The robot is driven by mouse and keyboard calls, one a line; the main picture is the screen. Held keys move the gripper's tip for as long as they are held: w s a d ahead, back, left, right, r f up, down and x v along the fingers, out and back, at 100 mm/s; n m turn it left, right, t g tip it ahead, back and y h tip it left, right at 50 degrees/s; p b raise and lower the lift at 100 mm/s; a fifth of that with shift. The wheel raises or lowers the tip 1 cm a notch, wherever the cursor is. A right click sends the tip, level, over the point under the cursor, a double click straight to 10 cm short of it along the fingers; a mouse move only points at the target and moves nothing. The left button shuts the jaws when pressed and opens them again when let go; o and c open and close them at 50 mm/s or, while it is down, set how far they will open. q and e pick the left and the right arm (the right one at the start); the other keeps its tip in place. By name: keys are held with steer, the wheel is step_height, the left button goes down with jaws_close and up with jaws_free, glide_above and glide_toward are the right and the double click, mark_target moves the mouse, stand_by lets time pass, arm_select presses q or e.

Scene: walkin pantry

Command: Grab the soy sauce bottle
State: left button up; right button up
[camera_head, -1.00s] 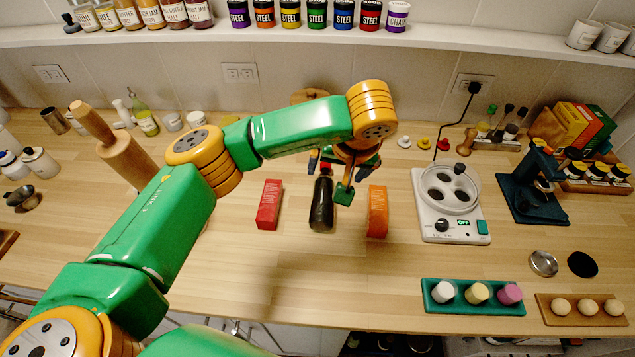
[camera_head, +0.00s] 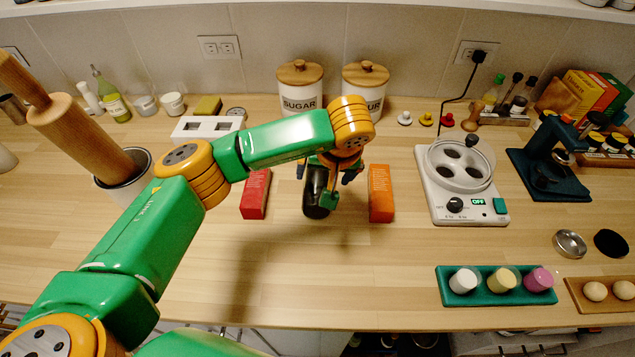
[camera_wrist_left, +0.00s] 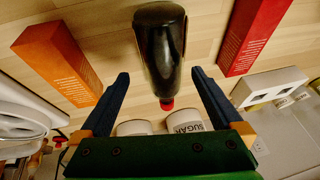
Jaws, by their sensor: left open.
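The soy sauce bottle appears to be the dark bottle (camera_head: 316,195) between two boxes on the wooden counter. In the left wrist view, the bottle (camera_wrist_left: 160,48) shows its dark body and a red cap pointing toward the canisters. My left gripper (camera_head: 326,172) is at the bottle, partly hiding it in the head view. Its two blue fingers are spread open, one on each side of the bottle's cap end in the left wrist view (camera_wrist_left: 160,78), with gaps on both sides. Whether a finger touches it I cannot tell. My right gripper is not in view.
A red box (camera_head: 255,194) and an orange box (camera_head: 381,193) flank the bottle closely. Sugar (camera_head: 300,95) and second (camera_head: 365,92) canisters stand behind. A white cooker (camera_head: 463,185) is at right. The counter in front is clear, with a teal tray (camera_head: 497,292) at front right.

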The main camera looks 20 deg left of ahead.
mark_target(320, 177)
arm_select(q)
steer(key=p+x, duration=0.1)
steer(key=x, duration=0.3)
steer(key=shift+a+r+p, duration=0.1)
steer(key=shift+a+p, duration=0.25)
steer(key=shift+w+a+f, duration=0.1)
steer(key=shift+w+f, duration=0.1)
steer(key=shift+f, duration=0.05)
steer(key=shift+f+b, duration=0.1)
steer(key=shift+b, duration=0.2)
jaws_close()
